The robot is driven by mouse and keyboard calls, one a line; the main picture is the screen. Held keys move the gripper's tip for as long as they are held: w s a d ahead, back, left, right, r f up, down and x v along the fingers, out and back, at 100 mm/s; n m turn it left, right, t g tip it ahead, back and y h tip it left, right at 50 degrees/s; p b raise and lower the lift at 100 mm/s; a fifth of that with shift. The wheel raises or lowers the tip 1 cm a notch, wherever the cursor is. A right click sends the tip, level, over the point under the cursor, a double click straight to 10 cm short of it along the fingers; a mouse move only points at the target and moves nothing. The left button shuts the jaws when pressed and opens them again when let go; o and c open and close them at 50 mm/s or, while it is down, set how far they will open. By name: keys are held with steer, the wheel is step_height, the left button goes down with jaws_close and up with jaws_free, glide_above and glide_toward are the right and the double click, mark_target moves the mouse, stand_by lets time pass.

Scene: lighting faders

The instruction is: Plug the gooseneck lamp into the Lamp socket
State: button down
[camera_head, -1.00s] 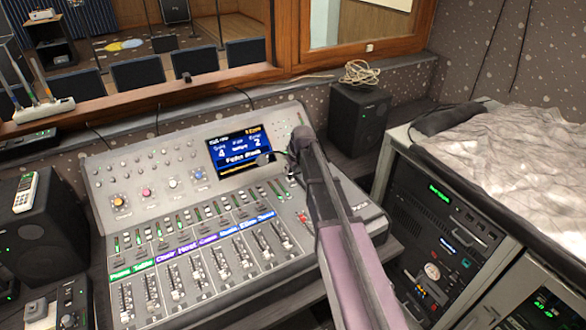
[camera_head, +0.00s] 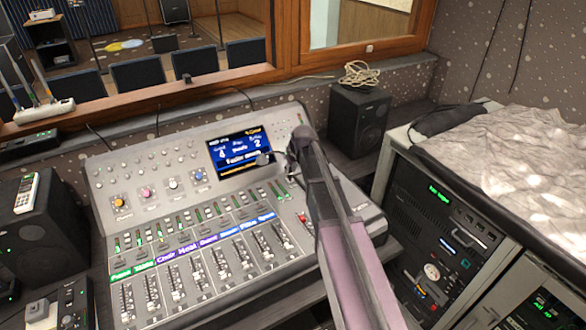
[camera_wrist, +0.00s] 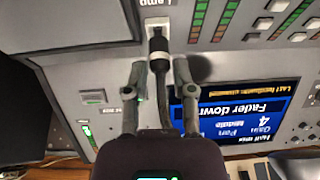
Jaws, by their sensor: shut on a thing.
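In the wrist view my gripper (camera_wrist: 160,74) is shut on the gooseneck lamp (camera_wrist: 159,57), a dark stem with a black plug end and a pale band. The plug end points at the pale Lamp socket (camera_wrist: 157,22), beside the upside-down "Lamp" label. It overlaps the socket's lower edge; I cannot tell whether it is inserted. In the head view my gripper (camera_head: 297,150) is at the console's upper right, beside the screen. A small dark piece, apparently the lamp's head (camera_head: 264,159), shows in front of the screen; my arm hides the socket.
The lighting console (camera_head: 190,205) has rows of faders, knobs and a lit screen (camera_head: 232,150). A black speaker (camera_head: 358,120) stands behind it to the right. A rack (camera_head: 435,235) stands at the right, another speaker (camera_head: 35,225) at the left.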

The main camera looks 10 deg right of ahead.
steer(key=shift+r+p, duration=0.35)
steer(key=shift+r, duration=0.05)
stand_by(0.4)
steer(key=shift+f+b, duration=0.85)
stand_by(4.3)
steer(key=shift+s+f, duration=0.15)
stand_by(0.7)
steer(key=shift+c, duration=1.8)
jaws_free()
